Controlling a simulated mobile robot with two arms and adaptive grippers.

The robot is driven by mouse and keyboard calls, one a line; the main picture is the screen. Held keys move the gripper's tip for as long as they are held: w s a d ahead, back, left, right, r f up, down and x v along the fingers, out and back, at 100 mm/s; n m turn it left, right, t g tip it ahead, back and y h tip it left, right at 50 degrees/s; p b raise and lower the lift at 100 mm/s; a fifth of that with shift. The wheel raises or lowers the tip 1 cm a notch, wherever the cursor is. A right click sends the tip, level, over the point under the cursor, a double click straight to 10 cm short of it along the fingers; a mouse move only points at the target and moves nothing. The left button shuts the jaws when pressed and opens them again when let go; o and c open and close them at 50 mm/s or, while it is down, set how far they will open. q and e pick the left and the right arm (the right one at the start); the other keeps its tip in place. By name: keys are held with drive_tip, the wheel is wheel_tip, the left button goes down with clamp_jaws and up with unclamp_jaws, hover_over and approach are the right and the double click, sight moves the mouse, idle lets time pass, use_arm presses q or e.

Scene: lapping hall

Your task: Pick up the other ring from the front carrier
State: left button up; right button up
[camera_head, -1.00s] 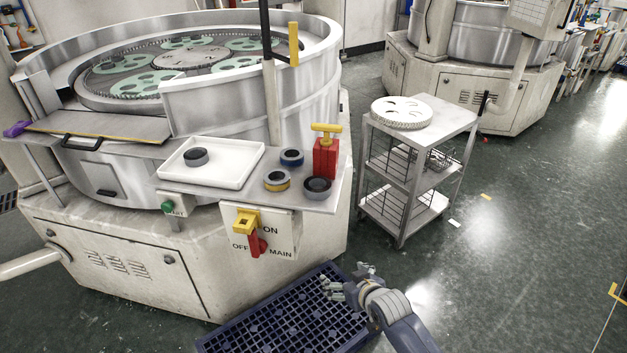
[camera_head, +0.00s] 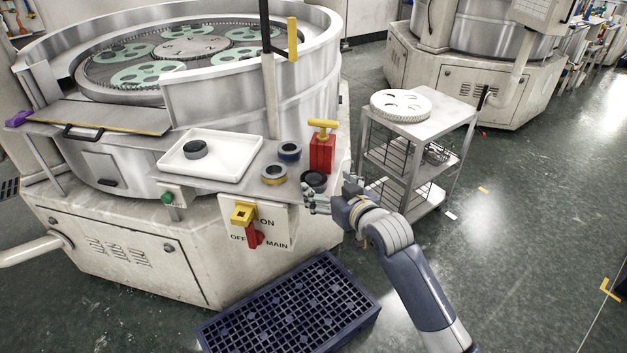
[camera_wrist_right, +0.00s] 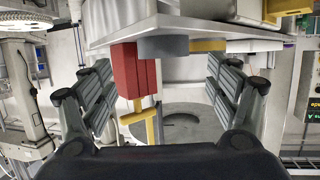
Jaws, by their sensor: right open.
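The lapping machine's pale green carriers lie in its round bowl; the nearest carrier (camera_head: 138,76) is at the front left, and I cannot make out a ring in it. A dark ring (camera_head: 195,149) sits in the white tray (camera_head: 232,166). On the ledge beside it are a blue-banded ring (camera_head: 289,151), a yellow-banded ring (camera_head: 273,174) and a dark grey ring (camera_head: 314,180). My right gripper (camera_head: 328,196) is open and empty at the ledge's right corner, close to the grey ring. Its spread fingers (camera_wrist_right: 163,95) show in the wrist view. My left gripper is not in view.
A switch box (camera_head: 270,222) hangs below. A blue crate (camera_head: 290,310) lies on the floor. A cart (camera_head: 430,125) bearing a white disc stands right.

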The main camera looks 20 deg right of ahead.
sight(311, 175)
drive_tip(key=shift+w+a+p, duration=0.2)
drive_tip(key=shift+w+p, duration=0.15)
drive_tip(key=shift+w, duration=0.1)
drive_tip(key=p+x, duration=0.1)
drive_tip(key=x, duration=0.2)
drive_tip(key=shift+a+f, duration=0.15)
drive_tip(key=shift+a, duration=0.05)
drive_tip(key=shift+w+f, duration=0.25)
drive_tip(key=shift+w, duration=0.35)
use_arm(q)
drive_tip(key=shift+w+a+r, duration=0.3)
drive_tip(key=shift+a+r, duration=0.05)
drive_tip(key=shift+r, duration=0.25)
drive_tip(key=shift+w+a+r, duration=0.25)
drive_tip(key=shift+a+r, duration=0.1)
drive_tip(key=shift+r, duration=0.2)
use_arm(e)
drive_tip(key=c, duration=1.3)
